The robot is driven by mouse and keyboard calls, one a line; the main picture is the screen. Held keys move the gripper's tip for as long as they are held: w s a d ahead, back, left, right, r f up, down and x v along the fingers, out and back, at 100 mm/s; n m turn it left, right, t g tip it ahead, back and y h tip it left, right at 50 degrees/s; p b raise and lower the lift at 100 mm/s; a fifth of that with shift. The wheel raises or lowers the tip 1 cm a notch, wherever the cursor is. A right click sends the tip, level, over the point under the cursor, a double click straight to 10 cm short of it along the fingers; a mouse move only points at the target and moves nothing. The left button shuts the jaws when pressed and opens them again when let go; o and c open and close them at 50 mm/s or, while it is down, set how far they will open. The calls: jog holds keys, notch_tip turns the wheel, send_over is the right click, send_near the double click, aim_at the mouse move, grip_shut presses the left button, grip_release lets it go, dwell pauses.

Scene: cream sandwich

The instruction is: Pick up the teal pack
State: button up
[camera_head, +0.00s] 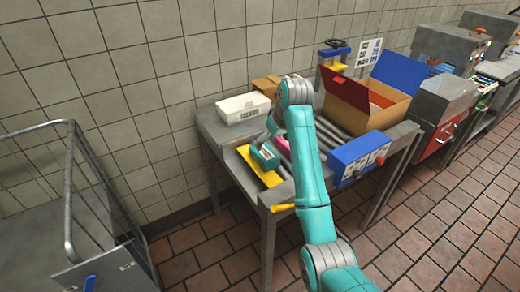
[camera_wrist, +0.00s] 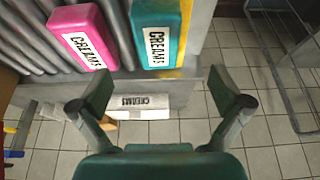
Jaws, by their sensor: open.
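The teal pack (camera_wrist: 158,22) lies in the upper middle of the wrist view, with a white CREAMS label on the end nearer my gripper. In the head view the teal pack (camera_head: 264,160) seems to lie on the yellow strip at the table's left end, small and partly hard to tell from my arm. My gripper (camera_wrist: 160,90) is open and empty in the wrist view. Its two fingertips stand wide apart, below the pack's labelled end in the picture. In the head view my gripper is mostly hidden by my teal arm.
A pink CREAMS pack (camera_wrist: 82,38) lies beside the teal one on grey rollers (camera_wrist: 38,40). A white box (camera_head: 243,107) stands behind. An open cardboard box (camera_head: 382,108) and a blue control box (camera_head: 358,157) are at right. A metal cart (camera_head: 100,240) stands left.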

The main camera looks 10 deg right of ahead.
aim_at(267, 154)
jog(key=x, duration=0.5)
jog(key=shift+w, duration=0.1)
jog(key=shift+x, duration=2.85)
jog(key=shift+d, duration=0.2)
jog(key=c, duration=1.3)
